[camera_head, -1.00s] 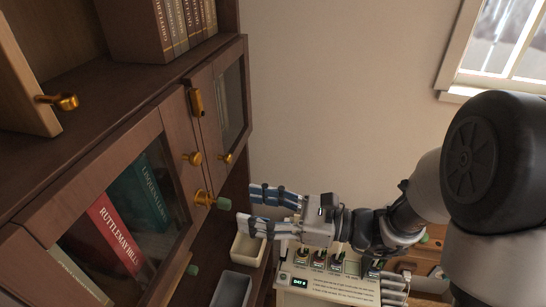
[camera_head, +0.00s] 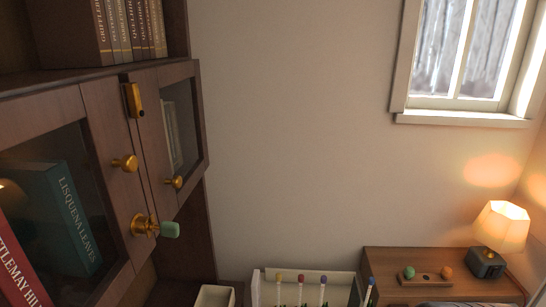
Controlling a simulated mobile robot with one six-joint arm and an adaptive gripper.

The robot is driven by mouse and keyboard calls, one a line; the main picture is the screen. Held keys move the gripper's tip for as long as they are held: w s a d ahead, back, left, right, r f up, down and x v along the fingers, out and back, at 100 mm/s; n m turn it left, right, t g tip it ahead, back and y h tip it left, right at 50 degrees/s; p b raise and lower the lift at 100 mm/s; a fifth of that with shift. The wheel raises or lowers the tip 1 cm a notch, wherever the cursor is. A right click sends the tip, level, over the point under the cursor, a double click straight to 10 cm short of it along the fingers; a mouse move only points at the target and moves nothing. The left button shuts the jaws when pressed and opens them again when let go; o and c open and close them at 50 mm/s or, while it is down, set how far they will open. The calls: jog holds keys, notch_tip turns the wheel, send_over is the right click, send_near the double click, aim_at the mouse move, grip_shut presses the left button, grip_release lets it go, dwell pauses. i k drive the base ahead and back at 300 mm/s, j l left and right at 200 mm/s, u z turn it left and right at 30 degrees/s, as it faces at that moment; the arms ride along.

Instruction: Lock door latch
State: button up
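A wooden cabinet with two glass doors stands on the left. The left door (camera_head: 112,165) and the narrower right door (camera_head: 185,190) look closed, side by side. A small upright brass fitting (camera_head: 133,100) sits at the top where the doors meet. I cannot tell from the picture whether either fitting is locked. Round brass knobs are on the left door (camera_head: 125,163) and right door (camera_head: 173,182). My gripper is out of the frame.
A pale bin (camera_head: 215,296) and a white rack with colored-topped sticks (camera_head: 303,277) stand below. A wooden side table (camera_head: 385,262) at lower right bears a lit lamp (camera_head: 501,226) and a small board with green and orange balls. Bare wall fills the middle.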

aim_at(135, 111)
jog(key=u, duration=1.8)
